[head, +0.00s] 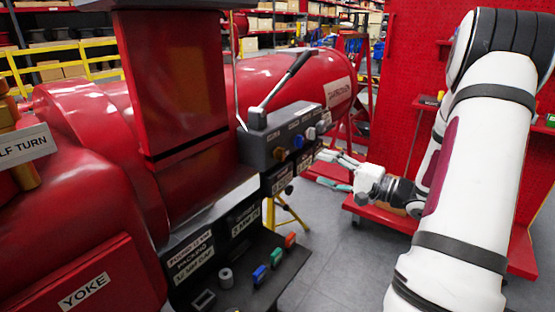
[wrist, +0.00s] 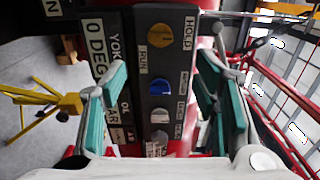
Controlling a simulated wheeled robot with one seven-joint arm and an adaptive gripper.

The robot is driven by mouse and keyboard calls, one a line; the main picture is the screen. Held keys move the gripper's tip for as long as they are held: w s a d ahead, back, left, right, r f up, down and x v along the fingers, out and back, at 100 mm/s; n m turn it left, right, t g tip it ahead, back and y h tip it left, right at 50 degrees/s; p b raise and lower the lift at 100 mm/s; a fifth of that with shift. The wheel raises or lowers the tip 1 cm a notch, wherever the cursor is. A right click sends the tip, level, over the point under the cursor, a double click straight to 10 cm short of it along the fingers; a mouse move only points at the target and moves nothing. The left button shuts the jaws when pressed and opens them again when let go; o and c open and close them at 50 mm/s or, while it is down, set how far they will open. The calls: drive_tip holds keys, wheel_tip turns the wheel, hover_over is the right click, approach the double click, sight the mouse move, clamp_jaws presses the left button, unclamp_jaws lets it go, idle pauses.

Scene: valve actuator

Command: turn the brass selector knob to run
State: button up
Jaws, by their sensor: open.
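The brass selector knob (wrist: 160,38) is on a dark control panel in the wrist view, with a HOLD label (wrist: 188,32) to its right and what looks like a RUN label (wrist: 143,60) at its lower left. I cannot tell which label the knob points to. In the head view the brass knob (head: 281,154) is at the near left end of the knob row. My gripper (wrist: 164,70) is open, with its teal-padded fingers on either side of the panel and nothing between them touching. In the head view my gripper (head: 326,156) is right of the panel, apart from the brass knob.
A blue knob (wrist: 160,86) and a grey knob (wrist: 160,115) sit in line with the brass one. A long lever (head: 285,80) rises from the panel top (head: 268,127). Below is a dark tray (head: 285,285) with coloured blocks. A yellow stand (head: 287,208) is behind.

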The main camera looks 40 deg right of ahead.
sight(284, 155)
drive_tip(key=x, duration=1.3)
drive_tip(key=shift+c, duration=0.6)
drive_tip(key=c, duration=1)
